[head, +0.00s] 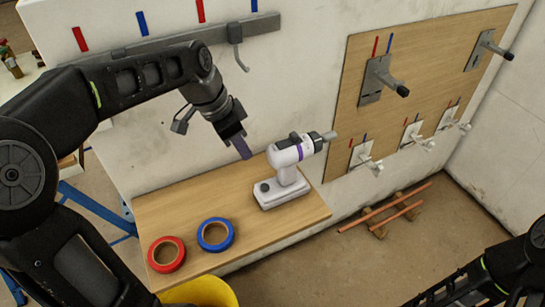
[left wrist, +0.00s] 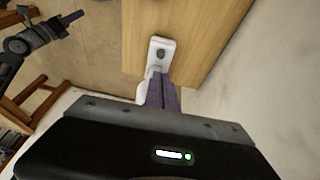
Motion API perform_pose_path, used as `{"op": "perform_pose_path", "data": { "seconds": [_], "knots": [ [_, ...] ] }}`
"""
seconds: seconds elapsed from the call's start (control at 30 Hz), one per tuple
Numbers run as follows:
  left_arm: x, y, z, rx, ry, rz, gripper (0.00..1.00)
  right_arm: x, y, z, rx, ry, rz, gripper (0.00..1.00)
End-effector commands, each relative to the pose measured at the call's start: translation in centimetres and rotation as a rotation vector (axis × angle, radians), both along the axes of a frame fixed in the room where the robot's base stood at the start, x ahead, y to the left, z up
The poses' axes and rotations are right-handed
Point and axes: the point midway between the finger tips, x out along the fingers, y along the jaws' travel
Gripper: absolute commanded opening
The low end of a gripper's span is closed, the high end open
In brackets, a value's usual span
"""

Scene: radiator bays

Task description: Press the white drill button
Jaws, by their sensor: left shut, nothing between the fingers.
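The white drill (head: 288,170) with a purple band stands upright on the wooden shelf, its chuck pointing right. A dark round button (head: 265,187) sits on the left part of its base. My left gripper (head: 246,153) is shut and empty, with purple fingers above and left of the drill, seemingly apart from it. In the left wrist view, the left fingers (left wrist: 161,95) cover part of the drill, but the base and its dark button (left wrist: 160,54) show beyond them. My right gripper (left wrist: 72,17) shows at the top left there; its opening is unclear.
The wooden shelf (head: 185,207) also holds a red tape roll (head: 167,254) and a blue tape roll (head: 215,234). A yellow bucket (head: 205,292) is below. A rail with a hook (head: 237,50) and a wooden panel (head: 350,108) with brackets are on the wall behind.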

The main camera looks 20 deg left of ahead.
Motion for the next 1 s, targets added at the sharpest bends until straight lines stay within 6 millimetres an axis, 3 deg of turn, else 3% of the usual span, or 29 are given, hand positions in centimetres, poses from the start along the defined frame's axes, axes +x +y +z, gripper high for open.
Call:
{"op": "perform_pose_path", "data": {
  "seconds": [0.57, 0.77, 1.0],
  "knots": [
    [-0.1, 0.1, 0.2, 0.004, -0.001, -0.006, 0.00, -0.1, 0.0, 0.1, 0.000, 0.002, 0.001, 0.00],
    [0.2, -0.4, -1.7, 0.003, 0.002, -0.006, 0.00, -0.1, 0.0, 0.3, -0.001, 0.002, 0.000, 0.00],
    [1.2, -1.5, -6.0, 0.002, 0.004, -0.007, 0.00, -0.2, 0.0, 0.9, -0.001, 0.004, -0.001, 0.00]
  ]
}}
